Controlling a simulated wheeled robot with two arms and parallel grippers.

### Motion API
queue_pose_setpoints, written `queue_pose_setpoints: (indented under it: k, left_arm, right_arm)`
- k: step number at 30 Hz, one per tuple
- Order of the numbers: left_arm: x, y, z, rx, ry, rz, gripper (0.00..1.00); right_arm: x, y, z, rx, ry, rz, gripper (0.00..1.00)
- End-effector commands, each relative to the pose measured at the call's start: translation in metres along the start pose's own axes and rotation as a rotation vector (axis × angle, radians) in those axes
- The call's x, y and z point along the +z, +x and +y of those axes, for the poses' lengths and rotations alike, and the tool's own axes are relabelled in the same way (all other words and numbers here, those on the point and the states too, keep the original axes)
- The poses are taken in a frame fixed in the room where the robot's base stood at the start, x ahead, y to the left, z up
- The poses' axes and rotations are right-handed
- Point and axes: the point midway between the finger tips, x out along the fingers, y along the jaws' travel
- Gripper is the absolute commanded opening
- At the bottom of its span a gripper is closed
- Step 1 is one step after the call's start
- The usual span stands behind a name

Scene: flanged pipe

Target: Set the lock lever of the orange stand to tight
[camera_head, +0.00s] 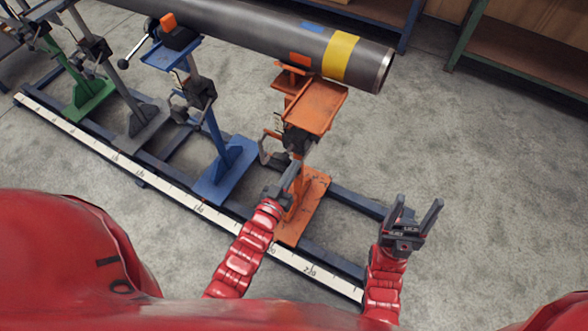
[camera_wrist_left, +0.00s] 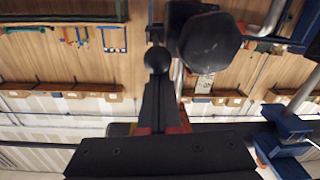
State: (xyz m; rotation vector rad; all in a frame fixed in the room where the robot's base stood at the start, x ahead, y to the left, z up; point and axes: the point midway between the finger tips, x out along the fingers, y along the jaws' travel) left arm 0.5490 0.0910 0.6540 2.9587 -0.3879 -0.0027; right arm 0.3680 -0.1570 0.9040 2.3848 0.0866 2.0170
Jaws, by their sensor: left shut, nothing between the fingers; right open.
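The orange stand (camera_head: 315,108) stands upright under the right end of the pipe, with a dark clamp block (camera_head: 298,140) on its post. My left gripper (camera_head: 292,174) is shut and empty, just below this block in front of the post. In the left wrist view, its closed fingers (camera_wrist_left: 160,105) point at a black ball knob (camera_wrist_left: 157,58), which lies at or just beyond their tips. A large dark rounded part (camera_wrist_left: 210,40) is right beside the knob. Whether fingers and knob touch, and the lever's setting, I cannot tell. My right gripper (camera_head: 416,205) is open and empty, right of the stand.
The grey pipe (camera_head: 240,28) with a yellow band (camera_head: 341,56) lies across the stands. A blue stand (camera_head: 222,165) is left of the orange one, with grey and green stands beyond. A rail with a white scale (camera_head: 172,198) runs in front. Floor to the right is clear.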

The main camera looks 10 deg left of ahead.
Motion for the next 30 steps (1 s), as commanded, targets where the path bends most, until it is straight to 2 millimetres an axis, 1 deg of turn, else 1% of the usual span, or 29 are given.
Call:
queue_pose_setpoints:
  k: [1,5,10,15,20,24,30]
  left_arm:
    - [0.011,-0.001,-0.003,0.002,-0.002,0.030,0.00]
    - [0.015,-0.002,-0.003,0.005,-0.001,0.030,0.00]
    - [0.027,-0.003,-0.004,0.007,0.000,0.032,0.00]
    - [0.049,-0.002,-0.009,0.022,-0.008,0.146,0.00]
    - [0.065,0.000,-0.011,0.039,-0.014,0.254,0.00]
    - [0.071,0.003,-0.011,0.053,-0.018,0.334,0.00]
    - [0.077,0.005,-0.012,0.063,-0.021,0.398,0.00]
  right_arm:
    - [0.002,-0.010,-0.001,0.000,0.000,0.000,0.65]
    - [0.004,-0.021,-0.001,0.000,0.000,0.000,0.65]
    - [0.007,-0.039,-0.002,0.000,0.000,0.000,0.65]
    - [0.011,-0.066,-0.003,0.000,0.000,0.000,0.65]
    - [0.015,-0.089,-0.004,0.000,0.000,0.000,0.65]
    - [0.018,-0.104,-0.005,0.000,0.000,0.000,0.65]
    - [0.020,-0.116,-0.006,0.000,0.000,0.000,0.65]
